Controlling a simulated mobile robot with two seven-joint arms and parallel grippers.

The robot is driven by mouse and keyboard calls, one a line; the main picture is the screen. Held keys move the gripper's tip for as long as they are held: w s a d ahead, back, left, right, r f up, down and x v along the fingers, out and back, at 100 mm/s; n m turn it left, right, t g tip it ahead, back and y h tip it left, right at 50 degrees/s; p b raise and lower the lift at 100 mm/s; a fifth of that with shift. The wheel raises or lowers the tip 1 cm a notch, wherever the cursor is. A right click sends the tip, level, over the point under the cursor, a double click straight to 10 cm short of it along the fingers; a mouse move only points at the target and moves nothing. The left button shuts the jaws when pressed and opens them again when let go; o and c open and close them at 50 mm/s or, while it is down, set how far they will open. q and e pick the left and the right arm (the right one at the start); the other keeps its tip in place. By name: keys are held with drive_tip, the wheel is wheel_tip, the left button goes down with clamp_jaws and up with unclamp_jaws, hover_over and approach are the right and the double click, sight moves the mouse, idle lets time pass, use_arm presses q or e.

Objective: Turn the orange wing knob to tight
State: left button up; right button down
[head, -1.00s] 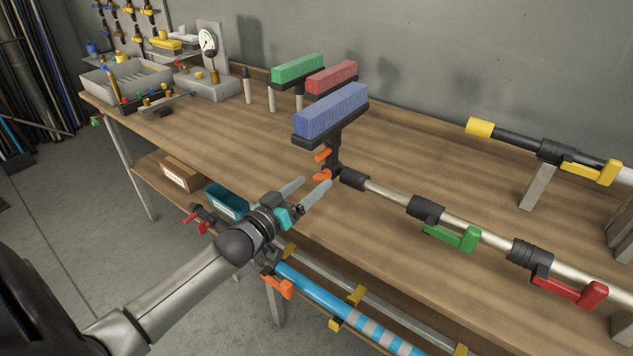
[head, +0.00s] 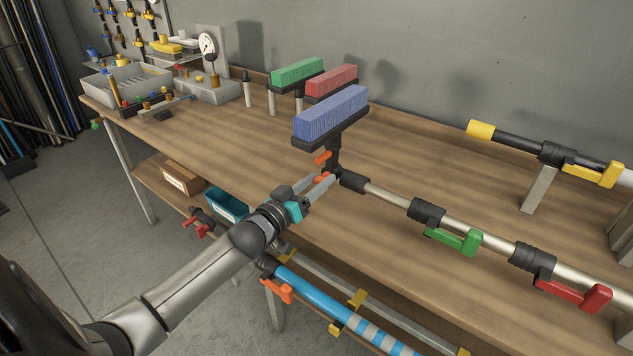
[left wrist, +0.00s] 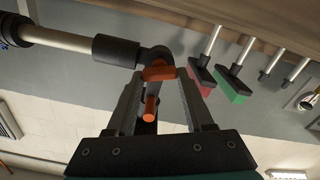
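A blue brush head (head: 331,113) stands on a dark elbow joint at the end of a pole (head: 392,195) above the workbench. Two orange pieces sit on this joint: an upper one (head: 322,157) and a lower wing knob (head: 320,179). My left gripper (head: 328,177) is at the lower knob, which it partly hides in the head view. In the left wrist view its fingers (left wrist: 159,74) are spread on either side of an orange wing (left wrist: 158,73); contact is unclear. A second orange piece (left wrist: 150,107) shows between the fingers. My right gripper is out of view.
The pole carries a green lever (head: 455,241) and a red lever (head: 575,291). Green (head: 298,71) and red (head: 331,79) brushes stand behind. A blue striped pole (head: 325,300) lies below the bench edge. The wooden bench top (head: 230,140) is clear left of the joint.

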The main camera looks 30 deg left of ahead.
use_arm(q)
clamp_jaws()
